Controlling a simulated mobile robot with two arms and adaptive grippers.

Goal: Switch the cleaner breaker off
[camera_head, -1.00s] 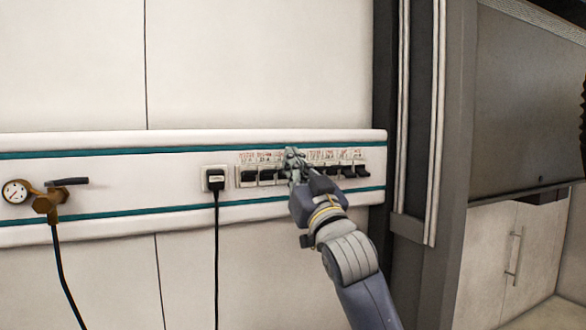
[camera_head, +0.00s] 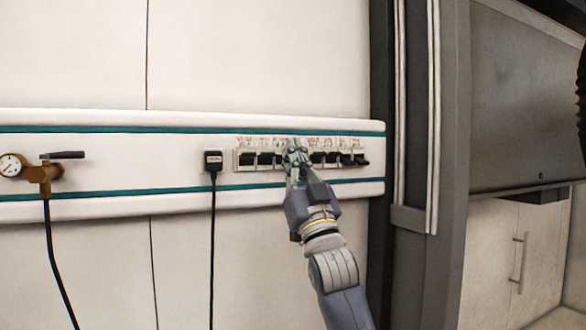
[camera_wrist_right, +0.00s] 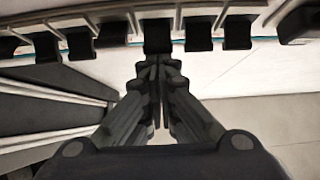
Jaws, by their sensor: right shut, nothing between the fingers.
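A row of several black breaker switches (camera_head: 248,158) sits on the white wall rail, with small printed labels (camera_head: 262,141) above that are too small to read. I cannot tell which one is the cleaner breaker. My right gripper (camera_head: 294,150) is shut and empty in front of the middle of the row, hiding some switches. In the right wrist view the shut fingertips (camera_wrist_right: 159,60) are just below one black switch (camera_wrist_right: 158,36), with other switches on both sides. I cannot tell whether they touch it. My left gripper is not in view.
A black plug (camera_head: 213,160) with a hanging cable sits left of the breakers. A brass valve with a gauge (camera_head: 40,172) and a hose is at the far left. A dark post (camera_head: 383,90) stands right of the rail. A cabinet (camera_head: 505,250) is at the right.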

